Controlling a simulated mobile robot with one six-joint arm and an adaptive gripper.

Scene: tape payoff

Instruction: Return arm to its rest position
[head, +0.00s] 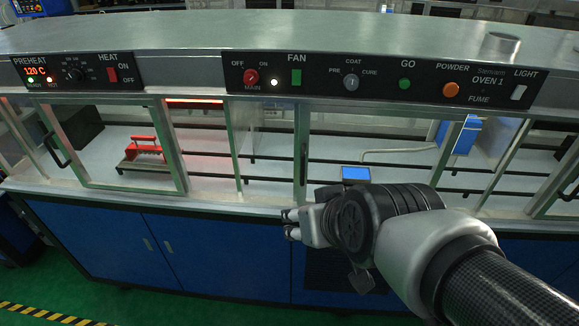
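My gripper (291,224) is at the end of my arm, which reaches in from the lower right. It is in front of the oven cabinet's front edge, below the glass panels. Its short fingers point left. They are small and partly turned away, so I cannot tell whether they are open or shut. I see nothing held between them.
The oven's control panel (400,82) runs above the framed glass fronts. Blue cabinet doors (200,256) are below the ledge. The green floor (120,300) is clear at lower left, with a yellow-black stripe.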

